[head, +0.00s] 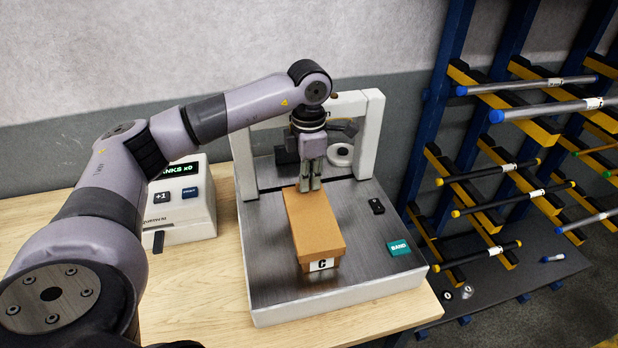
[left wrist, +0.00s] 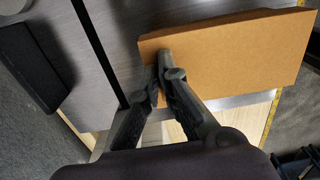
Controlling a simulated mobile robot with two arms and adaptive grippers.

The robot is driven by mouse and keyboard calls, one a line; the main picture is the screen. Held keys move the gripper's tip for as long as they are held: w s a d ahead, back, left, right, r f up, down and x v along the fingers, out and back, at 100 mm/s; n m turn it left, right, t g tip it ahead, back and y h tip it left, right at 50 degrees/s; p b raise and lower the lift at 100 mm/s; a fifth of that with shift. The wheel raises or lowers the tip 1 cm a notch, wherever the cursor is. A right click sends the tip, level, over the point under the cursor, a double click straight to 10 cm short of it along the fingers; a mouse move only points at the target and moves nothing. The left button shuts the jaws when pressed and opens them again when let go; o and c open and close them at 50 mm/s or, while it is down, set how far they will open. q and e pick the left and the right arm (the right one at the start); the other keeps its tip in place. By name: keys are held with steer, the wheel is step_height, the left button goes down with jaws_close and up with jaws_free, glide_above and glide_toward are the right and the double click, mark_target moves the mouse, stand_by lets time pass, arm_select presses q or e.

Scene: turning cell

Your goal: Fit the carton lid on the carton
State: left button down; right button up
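The brown carton lid (head: 312,222) lies over the carton (head: 334,264), which stands on the grey metal plate and shows only as a low strip with a white "C" label at its near end. The lid looks about level; whether it is fully down all round I cannot tell. The lid also fills the upper right of the left wrist view (left wrist: 235,50). My left gripper (head: 310,187) points down at the lid's far end. Its fingertips (left wrist: 163,68) are together and appear to touch the lid near its edge, with nothing visible between them. My right gripper is out of view.
The carton stands on a banding machine (head: 285,290) with a white arch (head: 372,135) behind and a teal "BAND" button (head: 399,248) at right. A counter box (head: 185,205) stands left. A blue rack with rods (head: 500,168) is at right. Bare wood (head: 200,275) lies front left.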

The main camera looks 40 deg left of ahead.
arm_select(q)
steer(key=c, duration=1.7)
jaws_free()
steer(key=shift+o, duration=0.3)
steer(key=o, duration=0.4)
steer(key=shift+r+p, duration=2.6)
steer(key=shift+r, duration=1.45)
steer(key=shift+f, duration=0.1)
